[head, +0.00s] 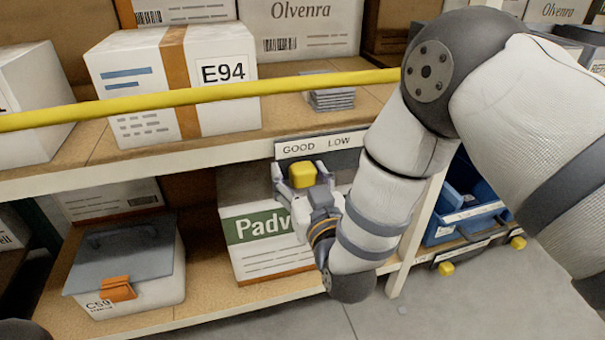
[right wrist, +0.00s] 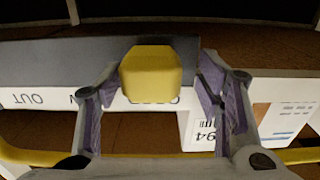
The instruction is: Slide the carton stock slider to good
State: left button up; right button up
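The slider's yellow knob (head: 303,174) stands out below the word GOOD on the label strip (head: 318,146) at the shelf's front edge. LOW is to its right. My right gripper (head: 300,178) is open, with one finger on each side of the knob. In the right wrist view, upside down, the knob (right wrist: 151,73) lies between the fingertips of my right gripper (right wrist: 160,85), with a gap at the right finger. The left fingertip is very near the knob; contact cannot be told. The knob partly hides GOOD there, and OUT shows at the left. My left gripper is not in view.
A yellow bar (head: 200,94) crosses before the upper shelf, which holds an E94 carton (head: 125,75) and a grey stack (head: 330,97). Below stand a Padv carton (head: 255,262) and a lidded box (head: 130,260). Blue bins (head: 460,215) are at the right, with yellow knobs (head: 446,268) beneath.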

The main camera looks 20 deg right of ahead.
jog(key=shift+s+d, duration=0.1)
jog(key=s, duration=1.2)
jog(key=shift+d, duration=0.15)
